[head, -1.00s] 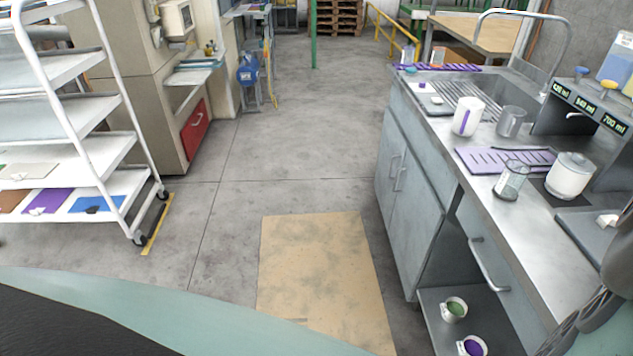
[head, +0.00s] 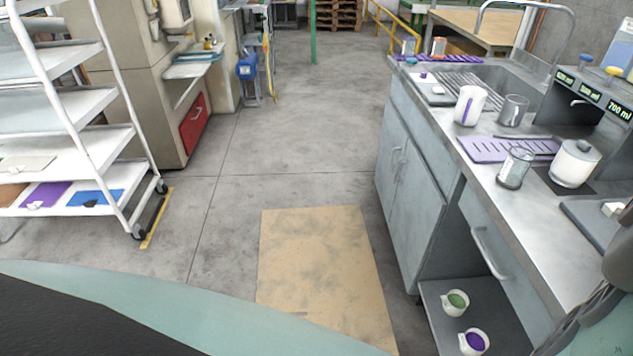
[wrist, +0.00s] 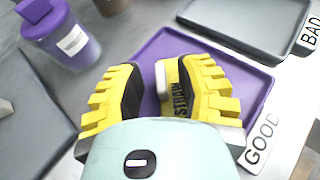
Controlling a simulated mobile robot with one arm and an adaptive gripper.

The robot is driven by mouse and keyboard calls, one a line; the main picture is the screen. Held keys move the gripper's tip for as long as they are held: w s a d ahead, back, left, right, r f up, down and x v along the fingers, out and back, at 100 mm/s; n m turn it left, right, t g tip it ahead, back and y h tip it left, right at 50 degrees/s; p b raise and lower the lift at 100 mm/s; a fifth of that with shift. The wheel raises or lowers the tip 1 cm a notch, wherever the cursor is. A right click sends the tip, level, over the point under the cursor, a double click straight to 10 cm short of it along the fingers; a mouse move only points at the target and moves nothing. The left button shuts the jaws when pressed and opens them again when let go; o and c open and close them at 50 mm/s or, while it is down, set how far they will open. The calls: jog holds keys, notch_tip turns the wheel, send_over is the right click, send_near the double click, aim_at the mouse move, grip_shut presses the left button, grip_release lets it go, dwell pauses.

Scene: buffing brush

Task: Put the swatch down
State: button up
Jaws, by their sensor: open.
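My gripper (wrist: 147,78) shows in the wrist view with its yellow, ribbed fingers spread apart. It is over a purple tray (wrist: 238,72) with a raised rim, beside a label reading GOOD (wrist: 262,138). A white edge (wrist: 160,80) shows at the inner side of the right finger; I cannot tell whether it is part of the finger or of a swatch. I cannot make out a separate swatch between the fingers. In the head view, a purple swatch (head: 45,194) and a blue swatch (head: 92,198) lie on the white rack at the left. The fingers are not visible there.
A grey tray (wrist: 250,22) beside a BAD label (wrist: 311,35) lies beyond the purple tray. A lidded purple container (wrist: 70,40) stands at upper left in the wrist view. The counter (head: 480,175) holds cups, a jar (head: 575,163) and a purple slotted mat (head: 490,150).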

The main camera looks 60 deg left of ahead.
jog(key=shift+a+r, duration=0.1)
jog(key=v, duration=1)
jog(key=shift+a+r+p, duration=0.2)
jog(key=shift+a+p, duration=0.05)
jog(key=shift+p, duration=0.1)
jog(key=shift+s+a+r+p, duration=0.2)
jog(key=shift+a+p, duration=0.15)
jog(key=shift+a, duration=0.25)
jog(key=shift+s, duration=0.1)
